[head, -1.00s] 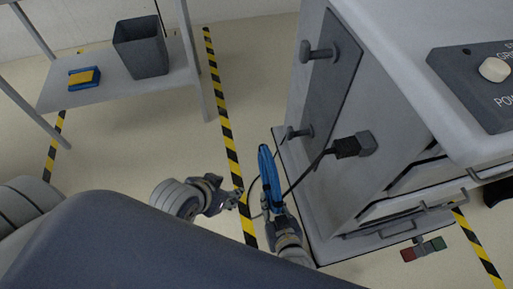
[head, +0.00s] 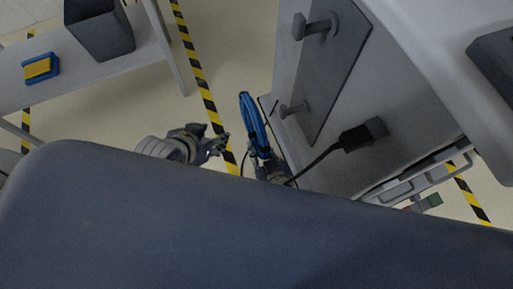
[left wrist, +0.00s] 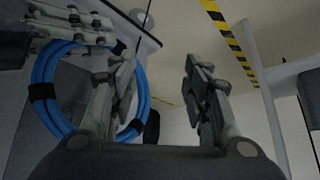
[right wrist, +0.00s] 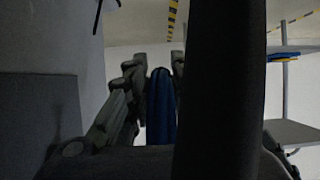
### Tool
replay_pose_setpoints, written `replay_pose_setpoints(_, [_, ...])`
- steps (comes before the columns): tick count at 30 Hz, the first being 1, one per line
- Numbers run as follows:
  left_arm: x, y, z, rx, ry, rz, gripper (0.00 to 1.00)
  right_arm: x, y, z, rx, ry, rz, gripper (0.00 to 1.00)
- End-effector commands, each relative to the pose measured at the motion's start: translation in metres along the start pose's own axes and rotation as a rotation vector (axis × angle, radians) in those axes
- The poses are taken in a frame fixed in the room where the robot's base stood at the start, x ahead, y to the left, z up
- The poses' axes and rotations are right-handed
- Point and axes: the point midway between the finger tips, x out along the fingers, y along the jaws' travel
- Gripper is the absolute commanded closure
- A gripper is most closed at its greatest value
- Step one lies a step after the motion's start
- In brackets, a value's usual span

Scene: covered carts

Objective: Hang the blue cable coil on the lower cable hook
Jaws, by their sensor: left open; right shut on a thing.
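The blue cable coil (head: 252,122) is upright beside the cart's side panel, held in my right gripper (head: 262,158). In the left wrist view the coil (left wrist: 143,92) shows as a ring with black ties; in the right wrist view the coil (right wrist: 160,108) is edge-on between the fingers. The lower cable hook (head: 296,108) sticks out of the dark plate, a little right of the coil and apart from it. The upper hook (head: 318,27) is above it. My left gripper (head: 224,143) is open and empty, left of the coil; its fingers also show in the left wrist view (left wrist: 160,90).
A black plug (head: 358,138) with a hanging cord is in the cart side, right of the lower hook. The cart top (head: 430,60) overhangs at right. A side table (head: 110,75) carries a grey bin (head: 98,32) and a blue-yellow item (head: 40,68). Floor between is clear.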

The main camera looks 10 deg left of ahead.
Motion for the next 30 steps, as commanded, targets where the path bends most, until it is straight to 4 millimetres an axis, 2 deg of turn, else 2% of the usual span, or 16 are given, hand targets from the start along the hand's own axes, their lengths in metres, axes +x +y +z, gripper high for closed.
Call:
replay_pose_setpoints(20, [0.005, 0.004, -0.036, 0.003, 0.168, 0.009, 0.56, 0.001, 0.020, 0.000, 0.000, 0.005, 0.001, 1.00])
replay_pose_setpoints(30, [0.004, 0.006, -0.061, 0.005, 0.267, 0.012, 0.56, 0.002, 0.030, 0.001, 0.000, 0.004, 0.001, 1.00])
